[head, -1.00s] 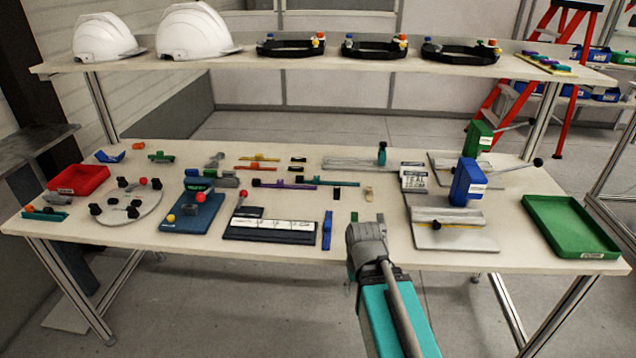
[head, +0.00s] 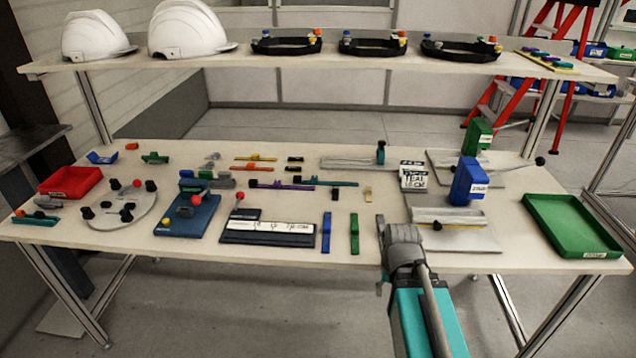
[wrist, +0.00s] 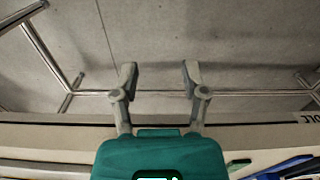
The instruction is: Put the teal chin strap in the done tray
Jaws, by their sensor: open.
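A thin teal strap (head: 332,183) lies on the table near its middle, just right of a purple strap (head: 290,185). A green tray (head: 533,204) with a small label on its front rim sits at the table's right end; the label is too small to read surely. It looks empty. My gripper (head: 383,232) is over the table's front edge, right of the green bar and well in front of the teal strap. In the wrist view my gripper (wrist: 160,76) is open and empty, with floor and the table edge beyond its fingers.
A blue bar (head: 326,233) and a green bar (head: 354,233) stand left of my gripper. A grey fixture with a blue block (head: 468,181) stands between my gripper and the green tray. A shelf (head: 330,72) with helmets runs above the back. A red bin (head: 70,181) is far left.

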